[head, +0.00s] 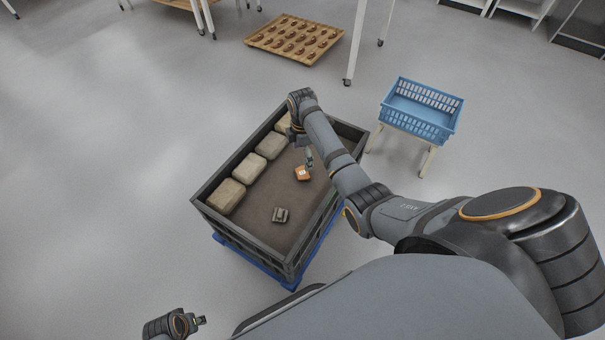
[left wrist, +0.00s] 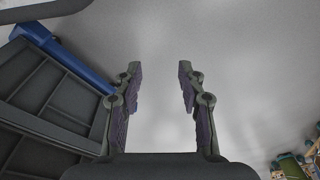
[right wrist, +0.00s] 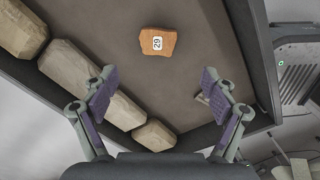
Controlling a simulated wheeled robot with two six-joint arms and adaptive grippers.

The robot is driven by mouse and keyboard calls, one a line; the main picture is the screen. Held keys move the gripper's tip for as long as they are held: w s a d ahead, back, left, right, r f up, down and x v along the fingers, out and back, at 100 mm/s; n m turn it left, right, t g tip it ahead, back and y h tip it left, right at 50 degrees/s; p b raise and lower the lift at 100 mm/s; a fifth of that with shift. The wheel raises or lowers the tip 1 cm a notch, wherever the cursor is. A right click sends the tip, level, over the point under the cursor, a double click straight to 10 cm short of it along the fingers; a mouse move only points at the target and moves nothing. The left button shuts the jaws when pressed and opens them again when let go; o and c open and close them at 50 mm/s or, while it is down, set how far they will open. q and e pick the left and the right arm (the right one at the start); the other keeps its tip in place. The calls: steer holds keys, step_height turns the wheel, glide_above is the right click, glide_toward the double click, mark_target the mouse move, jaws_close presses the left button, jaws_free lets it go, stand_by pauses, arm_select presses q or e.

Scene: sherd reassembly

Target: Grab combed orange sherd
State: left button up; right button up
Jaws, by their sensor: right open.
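The orange sherd (head: 302,173) lies on the brown floor of the dark crate (head: 205,207). In the right wrist view the sherd (right wrist: 158,43) bears a white label reading 29; no combing can be made out. My right gripper (head: 309,160) is above the crate close to the sherd. In the right wrist view its two fingers (right wrist: 168,98) are spread and empty, with the sherd beyond the fingertips, apart from them. My left gripper (head: 202,320) is outside the crate at the bottom left. In the left wrist view its fingers (left wrist: 157,68) are apart with nothing between them.
Several pale blocks (head: 249,168) line the crate's left side. A dark grey object (head: 281,215) lies on the crate floor near the front. A blue basket (head: 421,108) stands on a stand to the right. A wooden tray with brown pieces (head: 257,42) is at the back.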

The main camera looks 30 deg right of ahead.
steer(key=b, duration=0.2)
glide_above(304, 173)
steer(key=f, duration=0.5)
steer(key=shift+a+f, duration=0.15)
steer(key=shift+a, duration=0.15)
steer(key=shift+f, duration=0.3)
steer(key=f+b, duration=0.2)
steer(key=f, duration=0.1)
steer(key=shift+w+d, duration=0.15)
steer(key=shift+d, duration=0.2)
steer(key=shift+f+b, duration=0.35)
steer(key=shift+f, duration=0.55)
arm_select(q)
steer(key=d+r, duration=0.3)
steer(key=r, duration=0.7)
steer(key=shift+w+h, duration=0.25)
steer(key=shift+h, duration=0.15)
steer(key=shift+r, duration=0.1)
arm_select(e)
steer(key=shift+c, duration=0.2)
steer(key=c, duration=1.2)
